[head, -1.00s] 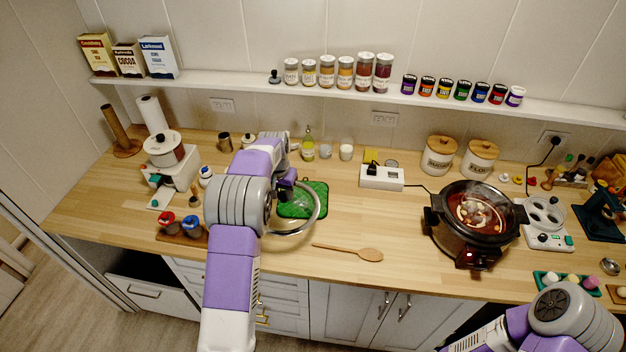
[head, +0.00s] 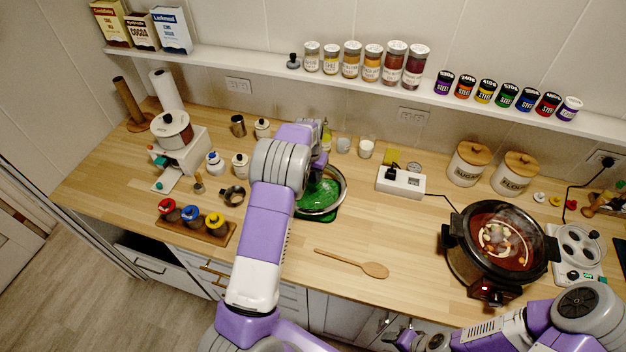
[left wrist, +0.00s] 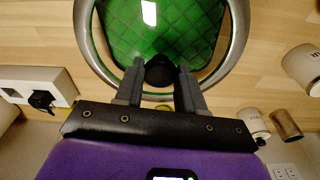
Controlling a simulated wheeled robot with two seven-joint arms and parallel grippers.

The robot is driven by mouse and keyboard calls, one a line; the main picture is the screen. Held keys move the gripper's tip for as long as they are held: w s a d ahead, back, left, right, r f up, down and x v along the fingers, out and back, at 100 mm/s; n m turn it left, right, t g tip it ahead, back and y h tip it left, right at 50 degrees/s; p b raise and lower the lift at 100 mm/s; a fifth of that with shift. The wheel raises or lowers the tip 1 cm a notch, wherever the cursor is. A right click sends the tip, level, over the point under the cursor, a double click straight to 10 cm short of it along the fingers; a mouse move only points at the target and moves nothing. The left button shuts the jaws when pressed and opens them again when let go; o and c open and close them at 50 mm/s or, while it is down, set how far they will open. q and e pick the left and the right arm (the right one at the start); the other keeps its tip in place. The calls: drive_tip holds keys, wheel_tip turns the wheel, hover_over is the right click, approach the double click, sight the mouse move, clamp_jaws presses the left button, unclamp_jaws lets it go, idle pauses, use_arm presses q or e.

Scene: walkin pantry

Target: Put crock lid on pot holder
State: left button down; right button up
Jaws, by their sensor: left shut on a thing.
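The crock lid (head: 345,187), clear glass with a steel rim, is over the green quilted pot holder (head: 331,215) in the head view. My left gripper (head: 317,168) is shut on the lid's black knob. In the left wrist view the two fingers (left wrist: 158,70) sit either side of the knob, and the rim (left wrist: 240,40) surrounds much of the pot holder (left wrist: 165,35), seen through the glass. The lid looks roughly level; I cannot tell if it touches the pot holder.
A steaming slow cooker (head: 500,245) stands open at the right. A wooden spoon (head: 350,263) lies in front of the pot holder. A white power strip (head: 400,182) is to its right, small jars (head: 240,165) to its left. Counter between spoon and cooker is clear.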

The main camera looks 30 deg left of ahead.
sight(312, 177)
use_arm(q)
drive_tip(key=shift+f, duration=1.65)
drive_tip(key=shift+f, duration=0.1)
drive_tip(key=c, duration=0.7)
unclamp_jaws()
drive_tip(key=r, duration=0.4)
drive_tip(key=s+r, duration=0.1)
drive_tip(key=r, duration=0.7)
drive_tip(key=shift+s+d+r, duration=0.1)
drive_tip(key=shift+s, duration=0.15)
